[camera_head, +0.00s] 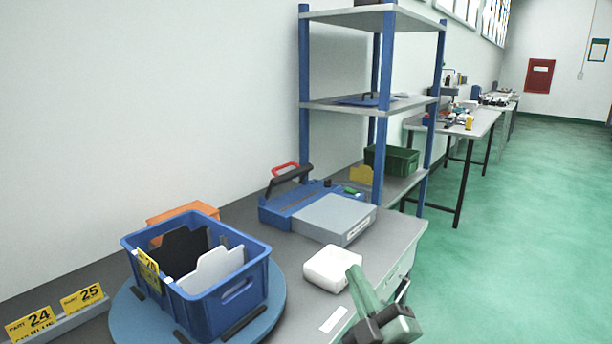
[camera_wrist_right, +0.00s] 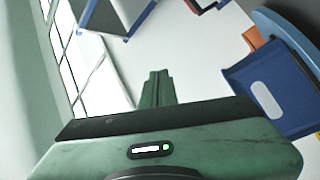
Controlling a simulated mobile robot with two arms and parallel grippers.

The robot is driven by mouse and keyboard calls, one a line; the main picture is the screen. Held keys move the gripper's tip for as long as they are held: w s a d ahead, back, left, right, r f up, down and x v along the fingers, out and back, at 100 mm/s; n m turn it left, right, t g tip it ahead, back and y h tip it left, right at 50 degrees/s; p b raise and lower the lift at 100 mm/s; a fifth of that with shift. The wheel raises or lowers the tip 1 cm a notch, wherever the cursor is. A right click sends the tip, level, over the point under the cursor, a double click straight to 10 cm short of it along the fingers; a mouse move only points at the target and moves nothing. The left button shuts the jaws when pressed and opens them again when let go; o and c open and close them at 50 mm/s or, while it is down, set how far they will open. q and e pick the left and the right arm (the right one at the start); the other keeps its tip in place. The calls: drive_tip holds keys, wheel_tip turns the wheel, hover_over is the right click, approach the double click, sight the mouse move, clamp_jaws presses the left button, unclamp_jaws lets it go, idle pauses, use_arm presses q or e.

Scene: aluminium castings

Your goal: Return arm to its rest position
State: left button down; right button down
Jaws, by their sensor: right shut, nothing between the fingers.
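My right gripper (camera_head: 355,274) shows at the lower right of the head view, with green fingers pointing up beside the white block. In the right wrist view my right gripper (camera_wrist_right: 157,76) has its green fingers together, with nothing between them. My left gripper is in neither view. A blue crate (camera_head: 242,297) holding a black part (camera_head: 184,252) and a white part (camera_head: 212,270) stands on a round blue turntable (camera_head: 276,304). The blue crate also shows at the right of the wrist view (camera_wrist_right: 296,112), apart from the fingers.
A white block (camera_head: 328,268) lies on the grey workbench (camera_head: 399,236) close to my right gripper. Behind it are a grey box (camera_head: 335,217) and a blue case (camera_head: 271,210). A shelf rack (camera_head: 304,70) stands farther back. The green floor (camera_head: 520,230) at right is clear.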

drive_tip(key=s+d+f+m+g+h, duration=0.2)
drive_tip(key=s+d+f+m+g, duration=0.1)
drive_tip(key=f, duration=0.4)
drive_tip(key=s+d+f+m+g+h, duration=0.2)
drive_tip(key=s+d+f+m+g, duration=0.15)
drive_tip(key=f, duration=0.45)
drive_tip(key=s+d+f+m+g+h, duration=0.1)
drive_tip(key=s+d+f+m+g, duration=0.15)
drive_tip(key=f, duration=0.45)
drive_tip(key=s+d+f+m+g, duration=0.1)
drive_tip(key=s+f+g, duration=0.35)
drive_tip(key=s, duration=0.55)
drive_tip(key=s+d+f+m+g, duration=0.15)
drive_tip(key=s+f+g, duration=0.35)
drive_tip(key=s, duration=0.5)
wheel_tip(320, 180, down, 26)
drive_tip(key=s+p, duration=0.2)
drive_tip(key=s+d+f+g+p, duration=0.1)
drive_tip(key=s+d+f, duration=0.2)
drive_tip(key=s+f, duration=1.1)
drive_tip(key=shift+s+n, duration=0.35)
drive_tip(key=shift+s, duration=0.75)
